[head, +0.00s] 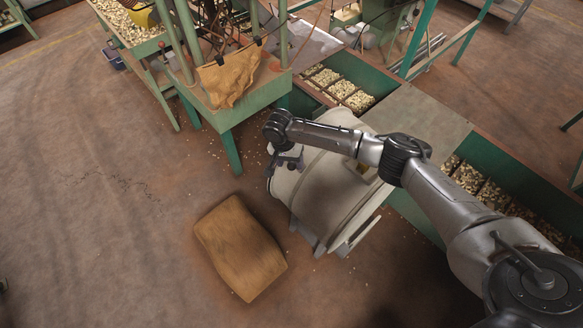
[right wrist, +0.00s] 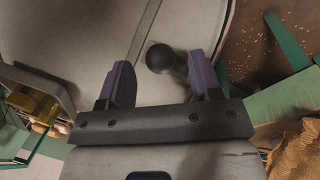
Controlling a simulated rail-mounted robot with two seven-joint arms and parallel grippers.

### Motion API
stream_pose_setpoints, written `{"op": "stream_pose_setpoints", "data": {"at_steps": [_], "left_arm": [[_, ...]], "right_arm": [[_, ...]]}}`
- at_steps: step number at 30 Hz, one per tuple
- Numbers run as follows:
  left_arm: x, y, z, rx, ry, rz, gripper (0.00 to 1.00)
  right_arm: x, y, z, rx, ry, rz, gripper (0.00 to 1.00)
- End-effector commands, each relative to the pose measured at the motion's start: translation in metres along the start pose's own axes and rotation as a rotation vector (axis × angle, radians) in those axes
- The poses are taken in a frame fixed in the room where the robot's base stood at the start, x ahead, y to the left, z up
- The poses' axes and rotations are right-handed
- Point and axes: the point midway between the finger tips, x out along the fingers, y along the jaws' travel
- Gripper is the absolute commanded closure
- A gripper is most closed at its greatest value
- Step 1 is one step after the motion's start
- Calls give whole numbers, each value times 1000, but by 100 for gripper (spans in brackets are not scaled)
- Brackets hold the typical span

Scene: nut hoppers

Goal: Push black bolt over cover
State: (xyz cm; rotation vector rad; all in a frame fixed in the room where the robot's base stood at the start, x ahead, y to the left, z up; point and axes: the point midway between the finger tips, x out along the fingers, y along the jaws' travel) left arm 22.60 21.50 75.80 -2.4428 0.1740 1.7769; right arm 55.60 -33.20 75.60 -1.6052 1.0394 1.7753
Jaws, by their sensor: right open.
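The black bolt (right wrist: 161,58) shows in the right wrist view as a dark round knob against the pale cover (right wrist: 90,28). It lies between the two purple fingers of my right gripper (right wrist: 159,66), nearer the right finger; whether they touch it is unclear. The gripper is open. In the head view, my right gripper (head: 286,160) is at the upper left edge of the cream drum-shaped machine (head: 325,190), where I cannot make out the bolt. My left gripper is not in view.
A brown sack (head: 240,247) lies on the floor left of the machine. A green stand (head: 245,105) with a brown cloth stands behind it. Green troughs of nuts (head: 340,88) run behind and to the right. The floor at left is mostly clear.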

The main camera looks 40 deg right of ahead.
Motion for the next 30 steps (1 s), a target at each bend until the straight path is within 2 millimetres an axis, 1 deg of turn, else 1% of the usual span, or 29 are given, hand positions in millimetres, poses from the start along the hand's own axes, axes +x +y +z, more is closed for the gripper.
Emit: {"op": "stream_pose_setpoints", "data": {"at_steps": [1,7,12,20,30], "left_arm": [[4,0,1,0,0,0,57],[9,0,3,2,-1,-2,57],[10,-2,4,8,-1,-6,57],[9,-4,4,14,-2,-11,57],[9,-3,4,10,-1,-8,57]], "right_arm": [[8,0,0,0,0,1,42],[24,0,0,0,0,1,42],[28,0,0,0,0,0,42],[28,0,0,0,0,0,42],[28,0,0,0,1,0,73]]}}
